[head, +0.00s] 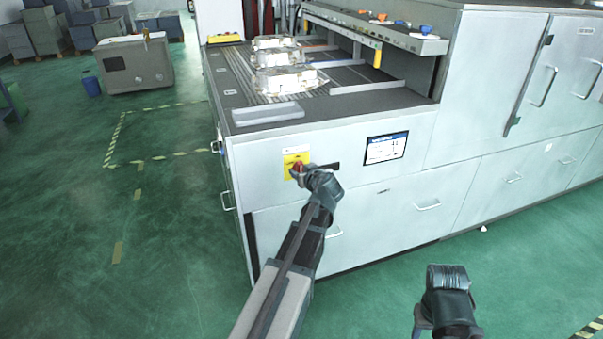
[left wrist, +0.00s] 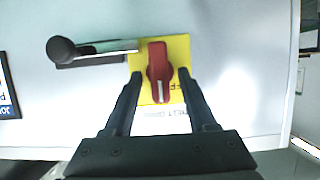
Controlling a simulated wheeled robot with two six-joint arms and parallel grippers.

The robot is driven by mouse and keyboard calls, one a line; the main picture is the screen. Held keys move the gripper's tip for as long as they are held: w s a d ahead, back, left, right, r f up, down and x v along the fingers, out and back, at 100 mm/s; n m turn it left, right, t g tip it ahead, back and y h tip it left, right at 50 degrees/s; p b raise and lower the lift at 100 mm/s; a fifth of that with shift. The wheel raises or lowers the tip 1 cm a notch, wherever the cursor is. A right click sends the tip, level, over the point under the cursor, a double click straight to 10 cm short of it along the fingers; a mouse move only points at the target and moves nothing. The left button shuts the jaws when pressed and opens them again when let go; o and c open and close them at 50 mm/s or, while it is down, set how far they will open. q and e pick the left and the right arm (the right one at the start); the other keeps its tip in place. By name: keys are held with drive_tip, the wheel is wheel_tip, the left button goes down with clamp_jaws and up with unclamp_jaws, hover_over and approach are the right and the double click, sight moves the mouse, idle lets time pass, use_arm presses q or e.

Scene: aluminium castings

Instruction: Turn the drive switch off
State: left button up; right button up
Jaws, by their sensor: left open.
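The drive switch is a red rotary handle (head: 297,170) on a yellow plate (head: 291,158), on the pale front panel of the machine. In the left wrist view the red handle (left wrist: 160,72) stands upright in the picture on its yellow plate (left wrist: 181,46), with part of the black lettering covered. My left gripper (head: 306,174) is at the switch. In the left wrist view its two fingers (left wrist: 160,80) are open, one on each side of the handle, with gaps visible. My right gripper (head: 447,278) hangs away from the machine at lower right; its jaws cannot be made out.
A lever with a black knob (left wrist: 62,49) sticks out beside the switch plate. A display screen (head: 386,148) is to the right on the panel. Castings (head: 283,68) lie on the machine's top. Green floor (head: 150,240) is clear at left.

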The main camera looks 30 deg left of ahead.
use_arm(q)
clamp_jaws()
idle(0.4)
drive_tip(key=shift+w+d+f+m+g+y+b, duration=0.2)
drive_tip(key=shift+m+g+y+b, duration=0.35)
drive_tip(key=shift+m+y+b, duration=1)
drive_tip(key=shift+w+d+f+m+g+y+b, duration=0.2)
drive_tip(key=shift+m+g+y+b, duration=0.4)
drive_tip(key=shift+m+b, duration=1.7)
drive_tip(key=shift+w+f+m+g+y+b, duration=0.1)
drive_tip(key=shift+f+m+g+y+b, duration=0.3)
drive_tip(key=shift+m+y+b, duration=1.6)
drive_tip(key=shift+r+m+h+p, duration=0.15)
drive_tip(key=shift+m+h+p, duration=0.6)
drive_tip(key=shift+m+p, duration=0.25)
